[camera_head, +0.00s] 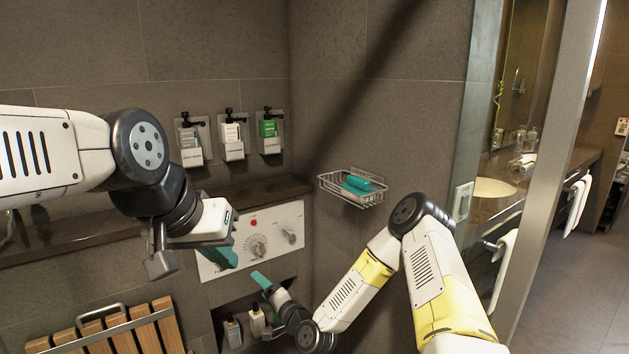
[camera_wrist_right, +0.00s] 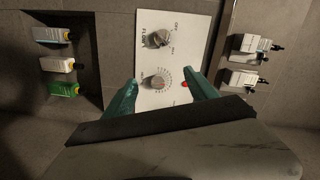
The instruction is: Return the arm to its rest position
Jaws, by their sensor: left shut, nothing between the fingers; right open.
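My left arm comes in from the left in the head view. Its gripper (camera_head: 222,257) hangs in front of the left part of the white control panel (camera_head: 290,222), fingertips together and empty. My right arm, white with yellow bands, rises from the bottom right and folds back toward the wall. Its gripper (camera_head: 260,279) is just below the panel in that view. In the right wrist view the two teal fingers (camera_wrist_right: 162,98) are apart with nothing between them, and the panel with its two knobs and red button shows beyond the gap.
Several dispensers (camera_head: 233,137) hang on the wall above a dark ledge (camera_head: 262,193). A wire basket (camera_head: 340,191) holds a teal item. Bottles (camera_head: 257,321) stand in a low niche. A slatted wooden seat (camera_head: 122,338) is at lower left. A mirror and counter are at right.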

